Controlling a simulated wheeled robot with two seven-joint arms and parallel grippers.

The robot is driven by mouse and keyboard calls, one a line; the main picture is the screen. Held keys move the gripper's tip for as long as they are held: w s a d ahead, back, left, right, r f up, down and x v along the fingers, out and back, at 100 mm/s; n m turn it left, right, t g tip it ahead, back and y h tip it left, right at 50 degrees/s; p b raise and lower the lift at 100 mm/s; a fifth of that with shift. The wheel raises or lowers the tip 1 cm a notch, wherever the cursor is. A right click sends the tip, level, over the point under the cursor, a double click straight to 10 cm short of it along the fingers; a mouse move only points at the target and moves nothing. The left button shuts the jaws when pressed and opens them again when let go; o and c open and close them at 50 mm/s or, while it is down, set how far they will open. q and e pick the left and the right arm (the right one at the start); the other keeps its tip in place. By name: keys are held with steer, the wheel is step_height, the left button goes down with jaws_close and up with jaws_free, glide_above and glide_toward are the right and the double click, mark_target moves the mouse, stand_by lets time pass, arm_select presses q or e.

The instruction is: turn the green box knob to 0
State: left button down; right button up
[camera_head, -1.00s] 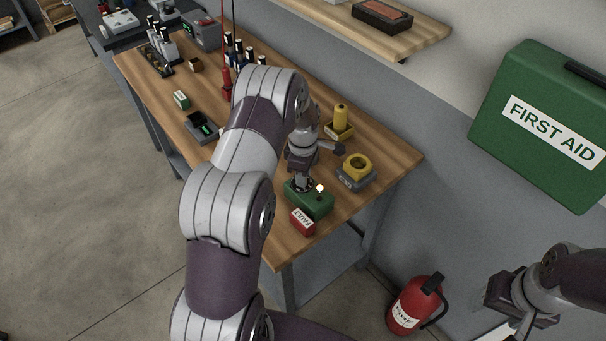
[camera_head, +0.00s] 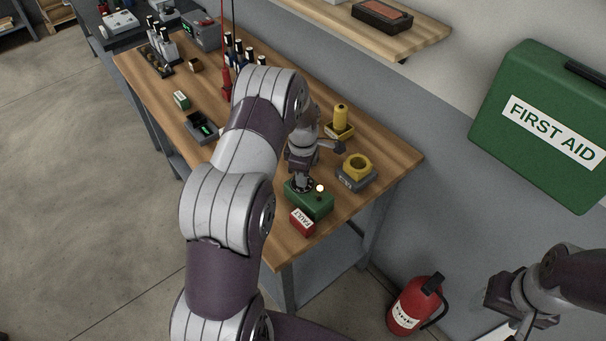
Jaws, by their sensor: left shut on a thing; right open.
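The green box (camera_head: 312,203) sits near the front right part of the wooden workbench, with a lit pale lamp (camera_head: 320,188) on its top. My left gripper (camera_head: 303,184) points down at the top of the green box, left of the lamp, and is shut on the box's knob. The knob is mostly hidden by the gripper, so its pointer and any scale marks cannot be read. My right gripper (camera_head: 510,318) is at the lower right, away from the bench, open and partly cut off by the frame edge.
A red FAULT block (camera_head: 302,222) lies just in front of the green box. A grey box with a yellow ring (camera_head: 356,170) and a yellow cylinder on a base (camera_head: 340,123) stand behind it. A fire extinguisher (camera_head: 408,306) stands right of the bench (camera_head: 392,177).

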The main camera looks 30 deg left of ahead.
stand_by(0.5)
arm_select(q)
steer(key=c, duration=1.1)
jaws_free()
steer(key=shift+o, duration=0.2)
step_height(320, 180, up, 9)
steer(key=b, duration=0.2)
steer(key=shift+r+b, duration=0.2)
steer(key=shift+b, duration=0.1)
step_height(320, 180, up, 3)
steer(key=shift+r+p, duration=0.15)
steer(key=shift+p, duration=0.65)
